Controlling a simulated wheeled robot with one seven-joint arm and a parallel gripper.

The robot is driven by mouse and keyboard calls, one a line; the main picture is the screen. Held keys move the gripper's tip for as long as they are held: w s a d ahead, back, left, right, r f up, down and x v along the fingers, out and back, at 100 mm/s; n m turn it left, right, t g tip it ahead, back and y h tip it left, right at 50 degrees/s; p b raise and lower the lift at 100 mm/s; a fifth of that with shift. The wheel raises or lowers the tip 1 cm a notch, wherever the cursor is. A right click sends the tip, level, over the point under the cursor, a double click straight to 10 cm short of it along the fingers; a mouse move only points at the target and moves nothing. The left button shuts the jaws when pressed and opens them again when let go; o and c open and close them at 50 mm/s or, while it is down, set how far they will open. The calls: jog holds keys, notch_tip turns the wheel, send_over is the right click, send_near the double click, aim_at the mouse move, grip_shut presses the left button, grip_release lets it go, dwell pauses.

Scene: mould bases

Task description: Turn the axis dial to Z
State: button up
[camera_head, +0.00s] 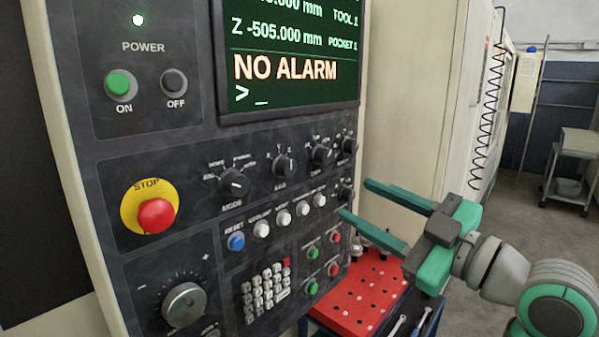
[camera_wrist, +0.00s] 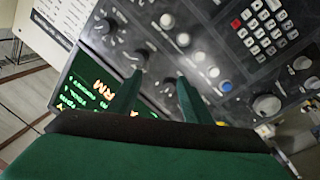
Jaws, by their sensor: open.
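The axis dial (camera_head: 285,167) is a black knob in the row below the screen, second from the left. Its pointer looks roughly upward; the letters around it are too small to read surely. My gripper (camera_head: 355,202) is open and empty, to the right of the dial, its two green fingers pointing toward the panel. In the wrist view my gripper (camera_wrist: 160,74) has its fingers apart, with the panel beyond them. A dial that seems to be the axis dial (camera_wrist: 139,54) shows just past the left fingertip. I see no contact with it.
The mode dial (camera_head: 233,182) is left of the axis dial, and another dial (camera_head: 321,154) is right of it. White buttons (camera_head: 283,217) and the red stop button (camera_head: 156,215) lie lower. A red perforated tray (camera_head: 352,305) stands below my gripper. The screen (camera_head: 290,50) is above.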

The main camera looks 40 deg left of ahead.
aim_at(291, 169)
jog(key=s+r+n+g, duration=0.2)
jog(key=s+r+n, duration=0.1)
jog(key=s+r, duration=0.15)
jog(key=shift+n+h, duration=0.3)
jog(key=shift+h, duration=0.1)
jog(key=a, duration=1.1)
jog(key=shift+w+a, duration=0.1)
jog(key=shift+w, duration=0.3)
jog(key=shift+c, duration=0.3)
jog(key=c, duration=1)
